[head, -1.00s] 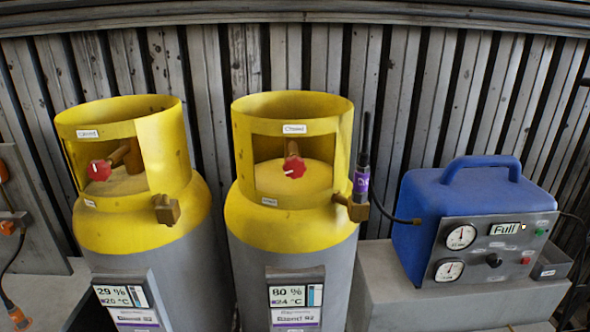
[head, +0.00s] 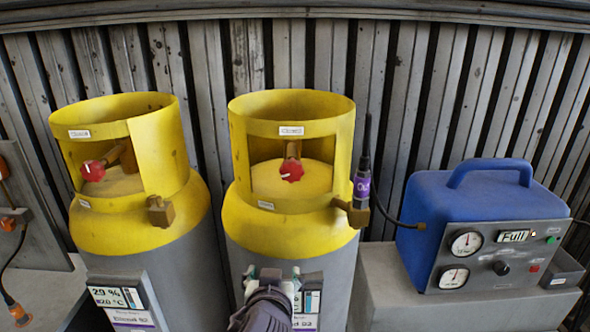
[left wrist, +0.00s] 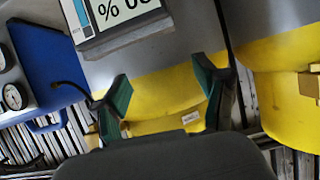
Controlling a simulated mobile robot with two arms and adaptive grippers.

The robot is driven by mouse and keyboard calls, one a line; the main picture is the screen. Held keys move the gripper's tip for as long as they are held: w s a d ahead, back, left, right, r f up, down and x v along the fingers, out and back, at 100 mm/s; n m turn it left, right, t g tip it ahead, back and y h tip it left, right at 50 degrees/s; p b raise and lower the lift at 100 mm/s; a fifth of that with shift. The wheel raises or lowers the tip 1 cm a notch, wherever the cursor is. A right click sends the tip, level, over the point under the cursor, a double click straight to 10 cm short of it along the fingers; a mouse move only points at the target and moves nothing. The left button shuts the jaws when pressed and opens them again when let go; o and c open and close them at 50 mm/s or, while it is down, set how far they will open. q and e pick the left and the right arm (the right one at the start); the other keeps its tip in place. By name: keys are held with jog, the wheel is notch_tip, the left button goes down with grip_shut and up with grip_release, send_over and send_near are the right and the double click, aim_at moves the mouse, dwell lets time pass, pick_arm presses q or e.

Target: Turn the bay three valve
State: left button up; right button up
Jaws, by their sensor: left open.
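Two grey cylinders with yellow collars stand side by side. The left one has a red valve knob (head: 93,171) with a white mark, inside its collar opening. The right one has a red valve knob (head: 291,170) with a white mark. I cannot tell from the labels which is bay three. My left gripper (head: 272,274) is open and empty in front of the right cylinder (head: 238,250), below its knob, partly covering its display. In the left wrist view, the open fingers (left wrist: 160,85) show against that cylinder's yellow shoulder, upside down. My right gripper is not in view.
A blue machine (head: 480,195) with gauges, labelled Full, stands on a grey block (head: 395,300) at right. A hose with a purple-banded fitting (head: 362,182) runs from it to the right cylinder. A corrugated metal wall (head: 215,60) is behind.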

aim_at(292, 174)
pick_arm(q)
jog(key=s+d+r+n+t, duration=0.1)
jog(key=s+d+r+t, duration=0.15)
jog(key=r, duration=0.55)
jog(key=s+d+r+n+t, duration=0.1)
jog(key=s+r+t, duration=0.15)
jog(key=r, duration=0.65)
jog(key=w+p, duration=0.5)
jog(key=w, duration=0.8)
jog(key=shift+w, duration=0.35)
jog(key=shift+w+f, duration=0.2)
jog(key=shift+w, duration=0.35)
